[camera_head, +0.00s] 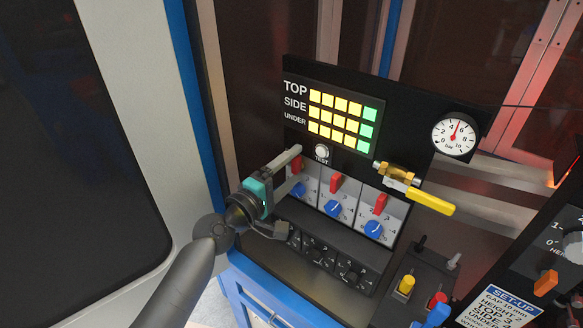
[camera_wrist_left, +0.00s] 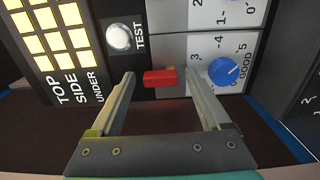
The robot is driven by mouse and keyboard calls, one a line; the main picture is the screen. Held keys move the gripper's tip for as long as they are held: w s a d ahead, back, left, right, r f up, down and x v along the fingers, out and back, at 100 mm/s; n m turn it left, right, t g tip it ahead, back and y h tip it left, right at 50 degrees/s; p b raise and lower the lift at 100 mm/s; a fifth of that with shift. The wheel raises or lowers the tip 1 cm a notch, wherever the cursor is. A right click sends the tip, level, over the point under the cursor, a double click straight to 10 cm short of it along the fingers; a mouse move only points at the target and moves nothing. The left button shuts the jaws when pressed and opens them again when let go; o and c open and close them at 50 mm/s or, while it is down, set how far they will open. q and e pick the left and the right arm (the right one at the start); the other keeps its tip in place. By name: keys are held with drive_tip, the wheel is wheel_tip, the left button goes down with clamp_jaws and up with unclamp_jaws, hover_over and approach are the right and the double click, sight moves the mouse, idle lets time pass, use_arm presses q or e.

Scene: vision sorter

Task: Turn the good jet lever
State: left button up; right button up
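The red lever (camera_head: 297,165) of the leftmost panel section is partly hidden by my gripper in the head view. In the left wrist view the red lever (camera_wrist_left: 158,78) sits above a blue knob (camera_wrist_left: 223,71) labelled GOOD. My left gripper (camera_head: 300,163) is open at the panel. Its two fingers stand on either side of the red lever, one toward the TEST button and one toward the blue knob. In the left wrist view the gripper (camera_wrist_left: 160,76) shows a gap beside the lever. My right gripper is not in view.
The white TEST button (camera_head: 321,151) is close to the upper finger. Two more red levers (camera_head: 336,183) (camera_head: 380,204) and blue knobs stand to the right. A brass valve with a yellow handle (camera_head: 430,201) and a gauge (camera_head: 454,134) are farther right. Black knobs (camera_head: 318,253) lie below.

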use_arm(q)
drive_tip(key=shift+s+a+f, duration=0.1)
drive_tip(key=shift+s+a, duration=0.25)
drive_tip(key=shift+s, duration=0.1)
drive_tip(key=b+v, duration=0.2)
drive_tip(key=v, duration=1.2)
drive_tip(key=shift+s, duration=0.1)
